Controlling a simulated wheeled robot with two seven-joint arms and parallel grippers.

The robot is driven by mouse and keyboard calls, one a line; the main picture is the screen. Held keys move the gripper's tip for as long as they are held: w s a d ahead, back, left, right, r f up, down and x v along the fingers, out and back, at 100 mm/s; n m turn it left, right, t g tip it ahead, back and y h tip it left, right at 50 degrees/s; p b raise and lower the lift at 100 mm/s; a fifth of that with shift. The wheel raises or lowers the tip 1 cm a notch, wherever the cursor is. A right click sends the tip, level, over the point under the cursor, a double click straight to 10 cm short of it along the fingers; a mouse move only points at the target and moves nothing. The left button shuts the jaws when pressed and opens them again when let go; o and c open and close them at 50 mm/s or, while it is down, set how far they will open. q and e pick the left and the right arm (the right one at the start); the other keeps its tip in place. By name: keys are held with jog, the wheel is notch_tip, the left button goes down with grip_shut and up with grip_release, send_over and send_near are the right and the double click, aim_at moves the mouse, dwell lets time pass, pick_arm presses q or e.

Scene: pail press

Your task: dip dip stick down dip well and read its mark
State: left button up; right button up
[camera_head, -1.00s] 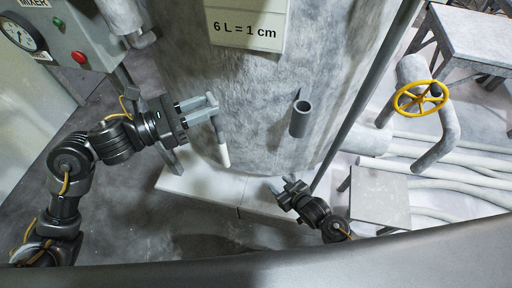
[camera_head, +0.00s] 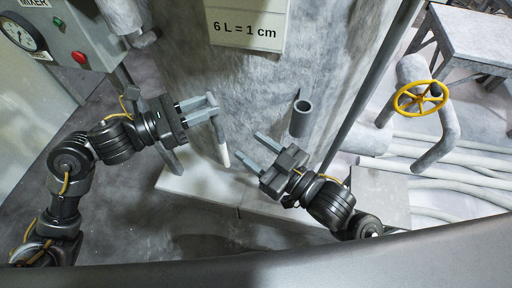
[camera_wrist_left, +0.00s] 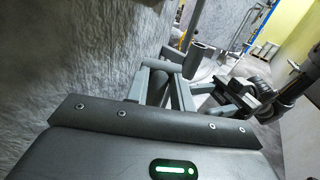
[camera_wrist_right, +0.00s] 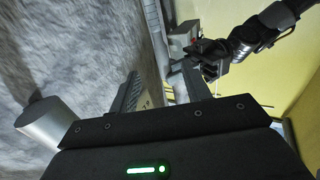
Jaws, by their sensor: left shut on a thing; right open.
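The dip stick (camera_head: 220,139) is a thin grey rod with a white lower end, hanging roughly upright in front of the big tank. My left gripper (camera_head: 212,107) is shut on the dip stick near its upper part. The stick also shows between the fingers in the left wrist view (camera_wrist_left: 157,88). The dip well (camera_head: 300,121) is a short grey open-topped tube on the tank front, right of the stick and apart from it. It also shows in the right wrist view (camera_wrist_right: 43,121). My right gripper (camera_head: 248,145) is open and empty, below and between stick and well. Any mark is too small to read.
The tank (camera_head: 255,80) fills the middle, with a "6 L = 1 cm" sign (camera_head: 246,27). A mixer box (camera_head: 72,35) with gauge and red button stands at the upper left. A yellow valve wheel (camera_head: 420,98), pipes and a table (camera_head: 480,40) are at the right.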

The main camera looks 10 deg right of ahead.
aim_at(221, 125)
jog(key=x, duration=1.2)
jog(key=shift+w, duration=0.1)
jog(key=shift+d, duration=0.1)
grip_shut()
pick_arm(q)
jog(key=o, duration=1)
jog(key=shift+a, duration=0.1)
